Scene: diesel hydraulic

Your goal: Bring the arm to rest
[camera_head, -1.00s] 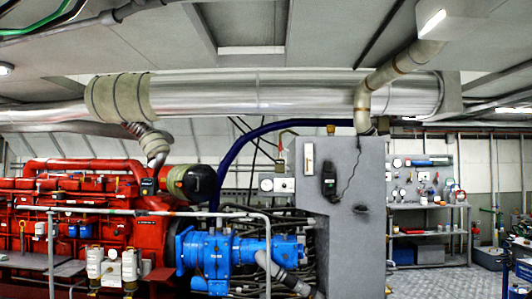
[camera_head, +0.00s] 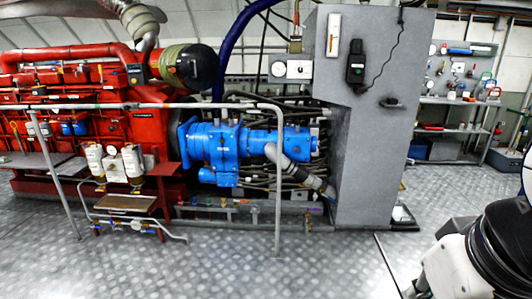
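In the head view, part of my arm (camera_head: 475,255), white with a black ribbed joint, shows at the lower right corner. It stands over the patterned metal floor, apart from the engine and the grey cabinet. My gripper is outside the picture, so its fingers and anything in them are hidden.
A red engine (camera_head: 80,110) with a blue pump (camera_head: 225,150) stands at left behind a grey handrail (camera_head: 150,106). A tall grey cabinet (camera_head: 365,140) stands right of centre. Shelves (camera_head: 450,129) with tools are behind at right. The floor (camera_head: 270,265) in front is clear.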

